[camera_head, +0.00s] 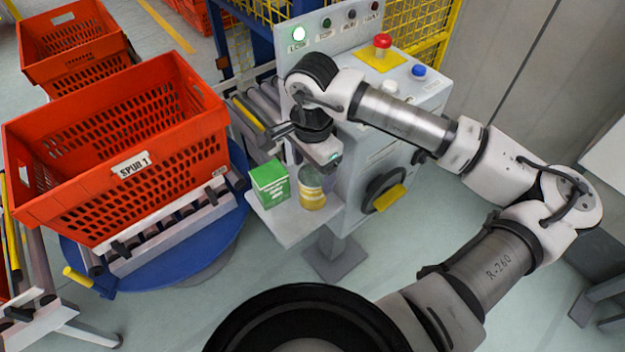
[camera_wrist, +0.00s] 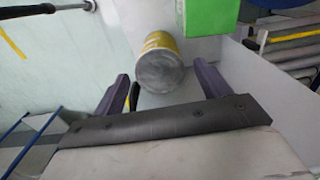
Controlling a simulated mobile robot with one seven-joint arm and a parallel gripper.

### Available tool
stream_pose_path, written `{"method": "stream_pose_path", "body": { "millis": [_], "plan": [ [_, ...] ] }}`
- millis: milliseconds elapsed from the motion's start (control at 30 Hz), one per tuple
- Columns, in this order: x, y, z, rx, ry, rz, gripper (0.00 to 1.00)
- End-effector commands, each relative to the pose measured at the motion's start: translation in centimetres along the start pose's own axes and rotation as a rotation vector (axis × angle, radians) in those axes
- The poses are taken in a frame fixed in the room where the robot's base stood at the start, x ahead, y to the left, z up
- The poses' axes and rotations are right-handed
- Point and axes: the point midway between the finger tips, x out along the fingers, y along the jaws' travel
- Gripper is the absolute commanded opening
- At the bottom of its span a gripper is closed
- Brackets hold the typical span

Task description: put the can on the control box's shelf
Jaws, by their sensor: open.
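The can (camera_head: 312,190), yellow with a grey top, stands upright on the control box's shelf (camera_head: 285,229), a pale ledge on the box's left side. In the wrist view the can (camera_wrist: 159,62) lies just beyond the fingertips, between their lines. My gripper (camera_head: 328,163) is above and close to the can in the head view. In the wrist view my gripper (camera_wrist: 160,82) has its two dark fingers spread wide, with nothing held. The control box (camera_head: 375,150) is light grey. The can's upper part is partly hidden by my gripper in the head view.
A green box (camera_head: 270,184) stands on the shelf left of the can. An orange tote (camera_head: 120,165) rests on a roller stand at left. The box has a red button (camera_head: 382,42), a blue button (camera_head: 419,72) and a black handwheel (camera_head: 384,190).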

Motion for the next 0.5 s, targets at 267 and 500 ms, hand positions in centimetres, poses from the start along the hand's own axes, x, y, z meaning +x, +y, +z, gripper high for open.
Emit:
{"method": "stream_pose_path", "body": {
  "millis": [267, 500],
  "plan": [
    [-5.4, 0.0, 0.0, 0.0, 0.002, -0.001, 0.76],
    [-7.2, 0.0, 0.0, -0.001, 0.0, 0.001, 0.76]
  ]
}}
